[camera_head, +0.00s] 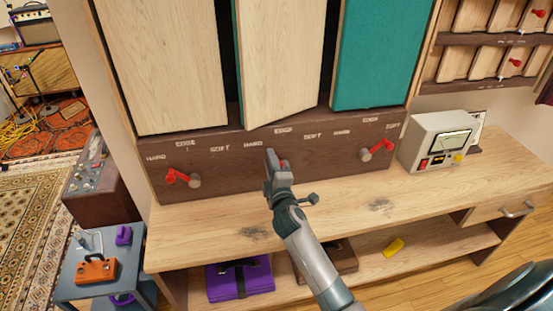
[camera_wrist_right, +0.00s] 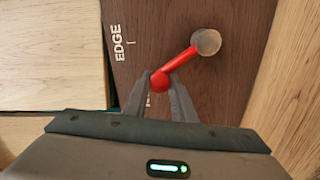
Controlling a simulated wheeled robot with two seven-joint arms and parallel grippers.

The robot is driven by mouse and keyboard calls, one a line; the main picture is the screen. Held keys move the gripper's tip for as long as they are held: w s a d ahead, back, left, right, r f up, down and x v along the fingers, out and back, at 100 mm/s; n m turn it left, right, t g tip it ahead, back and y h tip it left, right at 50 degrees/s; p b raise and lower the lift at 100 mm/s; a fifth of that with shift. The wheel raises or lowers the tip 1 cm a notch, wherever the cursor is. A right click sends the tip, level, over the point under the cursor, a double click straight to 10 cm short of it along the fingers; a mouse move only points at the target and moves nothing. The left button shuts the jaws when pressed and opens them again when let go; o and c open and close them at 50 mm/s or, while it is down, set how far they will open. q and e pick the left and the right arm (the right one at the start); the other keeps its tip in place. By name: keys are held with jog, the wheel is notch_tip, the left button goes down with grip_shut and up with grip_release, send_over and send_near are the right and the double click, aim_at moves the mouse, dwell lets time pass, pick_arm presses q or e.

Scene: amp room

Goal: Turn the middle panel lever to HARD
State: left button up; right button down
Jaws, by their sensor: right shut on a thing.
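The middle lever (camera_wrist_right: 181,60) is a red bar on a round grey pivot (camera_wrist_right: 207,41). In the head view only a bit of its red (camera_head: 284,163) shows behind my right gripper (camera_head: 273,160). My right gripper also shows in the right wrist view (camera_wrist_right: 160,84), its fingers shut on the lever's red knob. An EDGE label (camera_wrist_right: 118,43) is beside the lever; another label is mostly hidden by the fingers. Above stands the middle panel (camera_head: 280,60), wood-faced with a teal left edge, slightly angled. Its labels HARD (camera_head: 253,143), EDGE (camera_head: 283,130) and SOFT (camera_head: 312,136) show. My left gripper is not in view.
The left lever (camera_head: 180,178) and right lever (camera_head: 376,150) flank the middle one on the dark board. A grey meter box (camera_head: 437,140) stands on the wooden desk (camera_head: 340,210) at right. The desk top in front of the board is mostly clear.

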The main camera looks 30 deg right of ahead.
jog(key=shift+w+a+f+n, duration=0.1)
jog(key=shift+a+f+n, duration=0.15)
jog(key=shift+n, duration=0.3)
jog(key=shift+w+a+f+n, duration=0.1)
jog(key=shift+f+n, duration=0.15)
jog(key=shift+n, duration=0.3)
jog(key=c, duration=1.5)
grip_release()
jog(key=shift+s, duration=0.1)
jog(key=shift+c, duration=0.2)
jog(key=shift+s+a, duration=0.1)
jog(key=shift+a, duration=0.05)
jog(key=b+v, duration=0.4)
jog(key=v, duration=1.3)
jog(key=shift+d, duration=0.25)
jog(key=shift+s+f, duration=0.15)
jog(key=shift+f, duration=0.05)
